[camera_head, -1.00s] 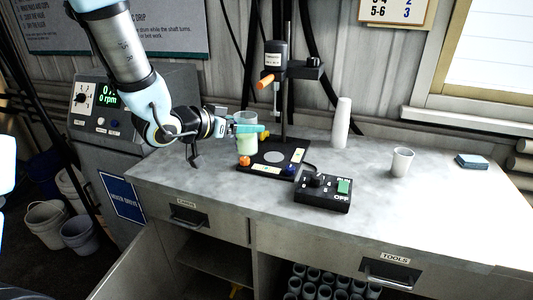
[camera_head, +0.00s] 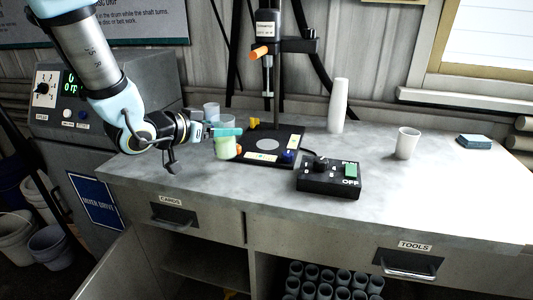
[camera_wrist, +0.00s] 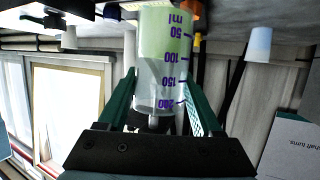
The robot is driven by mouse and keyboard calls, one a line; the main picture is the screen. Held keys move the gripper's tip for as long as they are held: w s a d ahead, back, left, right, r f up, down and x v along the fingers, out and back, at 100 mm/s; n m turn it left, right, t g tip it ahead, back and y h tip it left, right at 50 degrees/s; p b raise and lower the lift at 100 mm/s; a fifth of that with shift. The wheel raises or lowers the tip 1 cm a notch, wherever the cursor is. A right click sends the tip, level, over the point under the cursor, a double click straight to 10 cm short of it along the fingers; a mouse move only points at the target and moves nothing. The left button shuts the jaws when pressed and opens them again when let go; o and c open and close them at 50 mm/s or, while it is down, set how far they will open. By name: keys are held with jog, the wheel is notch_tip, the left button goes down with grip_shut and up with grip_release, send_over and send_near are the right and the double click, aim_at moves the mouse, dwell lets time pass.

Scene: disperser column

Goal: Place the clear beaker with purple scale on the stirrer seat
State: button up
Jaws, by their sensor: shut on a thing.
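My gripper (camera_head: 226,132) is shut on the clear beaker with purple scale (camera_head: 226,147), which holds pale green contents. In the wrist view the beaker (camera_wrist: 162,62) sits between the two teal fingers, its purple numbers upside down in that picture. In the head view the beaker looks upright, at the left edge of the black stirrer base (camera_head: 290,146). The stirrer seat, a pale round disc (camera_head: 268,145), is bare and lies to the right of the beaker. Whether the beaker touches anything below cannot be told.
The disperser head with its shaft (camera_head: 268,60) hangs above the base on a column. A black control box (camera_head: 329,178) stands in front right.

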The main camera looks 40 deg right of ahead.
jog(key=shift+f, duration=0.5)
jog(key=shift+d, duration=0.25)
jog(key=r+p+x, duration=0.1)
jog(key=p+x, duration=0.1)
jog(key=x, duration=0.4)
jog(key=r+p+x, duration=0.1)
jog(key=p+x, duration=0.1)
jog(key=x, duration=0.3)
jog(key=d+r+p+x, duration=0.1)
jog(key=p+x, duration=0.1)
jog(key=x, duration=0.4)
jog(key=shift+w+d+f+p, duration=0.1)
jog(key=shift+w+d+p, duration=0.15)
jog(key=shift+d+p, duration=0.05)
jog(key=shift+f, duration=0.25)
jog(key=shift+f, duration=0.15)
jog(key=o, duration=1.5)
jog(key=shift+c, duration=0.2)
